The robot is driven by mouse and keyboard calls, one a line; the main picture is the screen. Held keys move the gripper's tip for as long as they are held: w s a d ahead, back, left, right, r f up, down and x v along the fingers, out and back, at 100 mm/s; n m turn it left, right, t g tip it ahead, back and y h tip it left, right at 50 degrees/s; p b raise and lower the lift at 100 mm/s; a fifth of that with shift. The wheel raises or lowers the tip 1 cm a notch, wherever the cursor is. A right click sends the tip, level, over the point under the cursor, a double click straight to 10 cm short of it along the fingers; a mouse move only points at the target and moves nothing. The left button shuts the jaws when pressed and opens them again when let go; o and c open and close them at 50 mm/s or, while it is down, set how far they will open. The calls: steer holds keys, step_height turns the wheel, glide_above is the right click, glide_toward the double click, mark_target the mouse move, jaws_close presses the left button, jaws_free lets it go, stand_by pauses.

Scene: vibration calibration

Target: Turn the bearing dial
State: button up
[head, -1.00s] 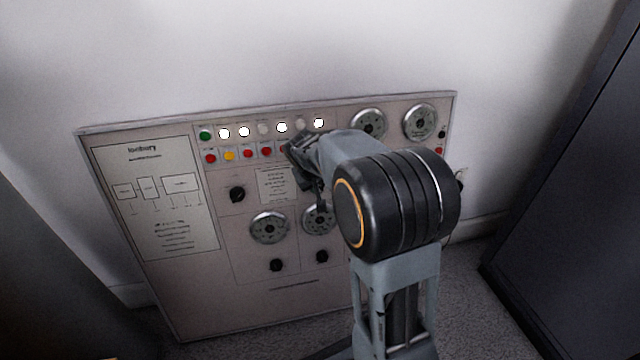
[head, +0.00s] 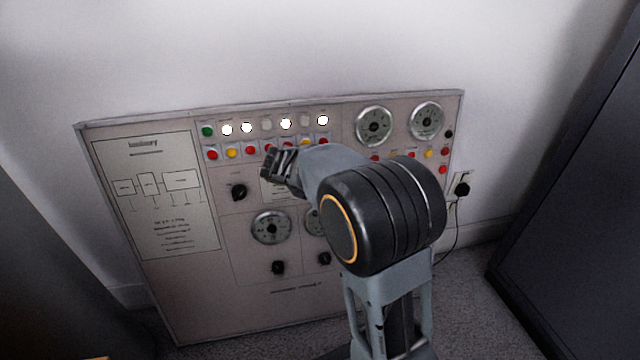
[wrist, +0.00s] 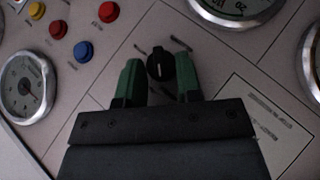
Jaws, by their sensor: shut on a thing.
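In the wrist view, a round black dial (wrist: 160,65) with a pale mark line stands on the panel between the green fingertips of my gripper (wrist: 157,72). The fingers are on either side of it, and my gripper is shut on it. In the head view, the end of my arm (head: 280,164) is in front of the upper middle of the grey control panel (head: 285,302). The fingertips and the held dial are hidden there behind my own arm.
The panel leans against a white wall. Another black knob (head: 238,191) and a gauge (head: 270,228) lie left of my arm. Colored buttons and lit lamps run along the top. A dark cabinet (head: 580,200) stands at the right. A plug (head: 461,189) is in the wall.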

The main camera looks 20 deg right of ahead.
steer(key=o, duration=0.8)
steer(key=shift+o, duration=0.2)
steer(key=p+v, duration=0.5)
steer(key=v, duration=0.8)
steer(key=shift+a+r, duration=0.2)
steer(key=shift+r, duration=0.15)
steer(key=shift+s, duration=0.15)
